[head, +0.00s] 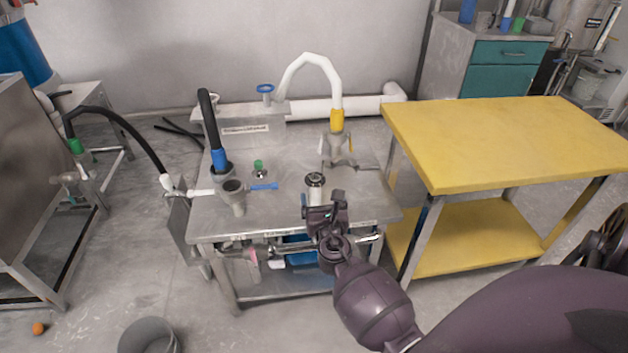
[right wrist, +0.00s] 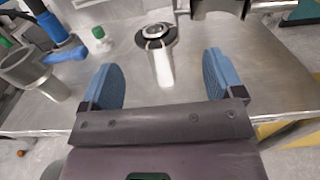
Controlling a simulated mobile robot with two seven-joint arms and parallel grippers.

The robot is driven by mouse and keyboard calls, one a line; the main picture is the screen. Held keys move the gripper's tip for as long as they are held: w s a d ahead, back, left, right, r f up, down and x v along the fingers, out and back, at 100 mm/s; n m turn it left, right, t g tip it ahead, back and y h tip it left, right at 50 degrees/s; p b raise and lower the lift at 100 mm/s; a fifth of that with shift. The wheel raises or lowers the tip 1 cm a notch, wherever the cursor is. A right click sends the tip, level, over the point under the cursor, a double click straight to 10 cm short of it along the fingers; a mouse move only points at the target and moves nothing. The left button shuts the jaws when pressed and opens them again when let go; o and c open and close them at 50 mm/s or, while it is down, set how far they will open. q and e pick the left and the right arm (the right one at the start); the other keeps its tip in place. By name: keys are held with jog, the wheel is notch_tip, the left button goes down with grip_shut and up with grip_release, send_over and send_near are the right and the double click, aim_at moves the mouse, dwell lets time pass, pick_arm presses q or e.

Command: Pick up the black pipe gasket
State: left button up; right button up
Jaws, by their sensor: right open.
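The black pipe gasket (right wrist: 155,38) is a dark ring around the top of a short upright metal pipe (right wrist: 161,68) in the right wrist view. In the head view the gasket (head: 315,180) shows small near the front of the metal table (head: 290,206). My right gripper (head: 324,208) is in front of the pipe at the table's front edge. In the right wrist view its blue-padded fingers (right wrist: 163,75) are spread open, with the pipe and gasket between and beyond them, apart from both pads. My left gripper is not in view.
A grey funnel-shaped fitting (head: 234,194), a blue-handled valve (head: 264,187) and a green-capped piece (head: 259,168) stand left of the pipe. A white hose with a yellow end (head: 336,121) rises behind it. A yellow table (head: 500,145) stands to the right.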

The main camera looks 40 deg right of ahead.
jog(key=shift+x, duration=1.3)
jog(key=x, duration=0.2)
jog(key=b+x, duration=0.1)
jog(key=x, duration=0.1)
jog(key=shift+w+a+f, duration=0.15)
jog(key=shift+a+f, duration=0.05)
jog(key=shift+a, duration=0.1)
jog(key=shift+w+d+r, duration=0.1)
jog(key=shift+w+d, duration=0.1)
jog(key=shift+w, duration=0.15)
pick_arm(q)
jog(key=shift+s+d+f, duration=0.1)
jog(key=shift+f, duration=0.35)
pick_arm(e)
jog(key=c, duration=1)
jog(key=shift+r, duration=0.55)
notch_tip(320, 180, up, 12)
jog(key=p, duration=0.8)
pick_arm(q)
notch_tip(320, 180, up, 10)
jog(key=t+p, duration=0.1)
jog(key=p, duration=0.3)
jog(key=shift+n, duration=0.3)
pick_arm(e)
notch_tip(320, 180, up, 7)
send_over(315, 179)
jog(key=shift+s, duration=0.2)
